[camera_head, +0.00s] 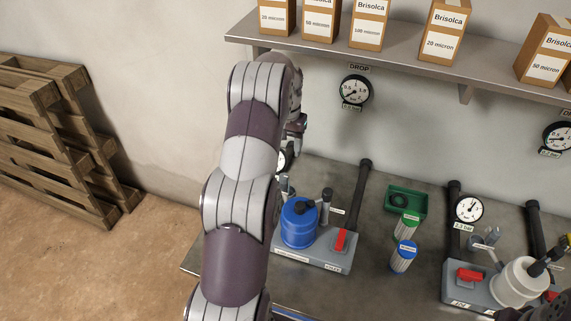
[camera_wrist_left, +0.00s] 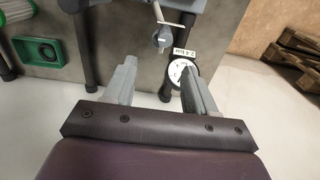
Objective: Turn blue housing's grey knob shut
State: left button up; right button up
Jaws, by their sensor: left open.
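The blue housing (camera_head: 299,224) stands on a grey base on the bench, just right of my left arm, with a black part on top. A small grey knob (camera_head: 285,186) shows behind it, partly hidden by the arm. In the left wrist view a grey knob (camera_wrist_left: 163,38) is above the space between the fingers, apart from them. My left gripper (camera_head: 297,128) is high beyond the blue housing, mostly hidden by its arm. In the left wrist view its fingers (camera_wrist_left: 158,88) are open and empty.
A red lever (camera_head: 341,240) sits beside the blue housing. A gauge (camera_wrist_left: 181,71) lies close to my right-hand finger in the wrist view. A green tray (camera_head: 406,201) and upright cartridges stand to the right, then a white housing (camera_head: 519,281). A shelf (camera_head: 400,62) with boxes overhangs.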

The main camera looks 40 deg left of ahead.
pick_arm(q)
jog(key=b, duration=0.4)
send_over(284, 176)
jog(key=f, duration=0.5)
jog(key=shift+s+a, duration=0.3)
jog(key=shift+s, duration=0.05)
jog(key=f+b, duration=0.2)
jog(key=f, duration=0.1)
jog(key=f+b, duration=0.1)
jog(key=shift+w+d+f, duration=0.2)
jog(key=shift+w, duration=0.1)
jog(key=shift+w+d+f+p, duration=0.15)
jog(key=shift+d+p, duration=0.05)
jog(key=shift+p, duration=0.65)
notch_tip(284, 176, down, 2)
jog(key=shift+a+f, duration=0.1)
jog(key=shift+f, duration=0.1)
jog(key=shift+s+a+f, duration=0.15)
jog(key=shift+s+f, duration=0.1)
jog(key=shift+f, duration=0.15)
jog(key=shift+w, duration=0.1)
jog(key=shift+d, duration=0.2)
jog(key=c, duration=0.6)
jog(key=shift+a, duration=0.1)
grip_shut()
